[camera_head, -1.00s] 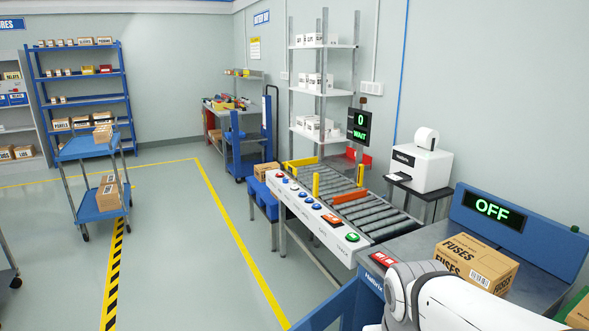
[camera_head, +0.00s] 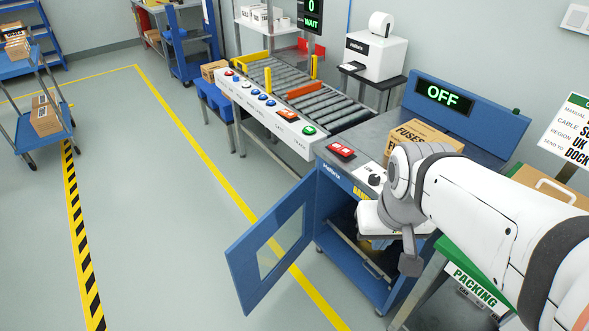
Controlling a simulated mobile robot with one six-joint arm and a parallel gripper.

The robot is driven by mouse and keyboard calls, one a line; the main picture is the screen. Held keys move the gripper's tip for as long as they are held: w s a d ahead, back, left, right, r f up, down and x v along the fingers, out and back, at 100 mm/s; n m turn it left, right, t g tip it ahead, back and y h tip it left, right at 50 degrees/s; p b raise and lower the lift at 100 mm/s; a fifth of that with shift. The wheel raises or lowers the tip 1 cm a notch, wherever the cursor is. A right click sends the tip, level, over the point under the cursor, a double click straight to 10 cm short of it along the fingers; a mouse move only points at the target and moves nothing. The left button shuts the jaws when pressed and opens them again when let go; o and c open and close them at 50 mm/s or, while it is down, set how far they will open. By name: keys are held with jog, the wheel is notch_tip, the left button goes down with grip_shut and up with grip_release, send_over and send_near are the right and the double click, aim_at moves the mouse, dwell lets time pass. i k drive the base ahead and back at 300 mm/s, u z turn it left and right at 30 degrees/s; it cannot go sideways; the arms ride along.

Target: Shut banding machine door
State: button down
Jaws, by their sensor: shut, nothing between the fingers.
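The banding machine (camera_head: 334,181) stands right of centre, with a blue cabinet under a grey top and a green OFF display (camera_head: 443,94) behind. Its blue door (camera_head: 268,246), with a clear window, stands wide open, swung out to the left of the cabinet opening. The dark inside of the cabinet shows, partly covered by my arm. A carton marked FUSES lies on the machine top (camera_head: 372,142). My white and grey arm reaches in from the lower right, in front of the cabinet's right part.
A roller conveyor (camera_head: 330,98) with a button panel joins the machine's left side. A green packing bench (camera_head: 452,252) stands close on the right. The floor left of the door is clear, with a yellow line running under the door. A blue cart (camera_head: 34,67) stands far left.

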aim_at(241, 256)
jog(key=z, duration=3.1)
jog(key=k, duration=2.7)
jog(key=u, duration=1.7)
jog(key=i, duration=1)
jog(key=u, duration=0.1)
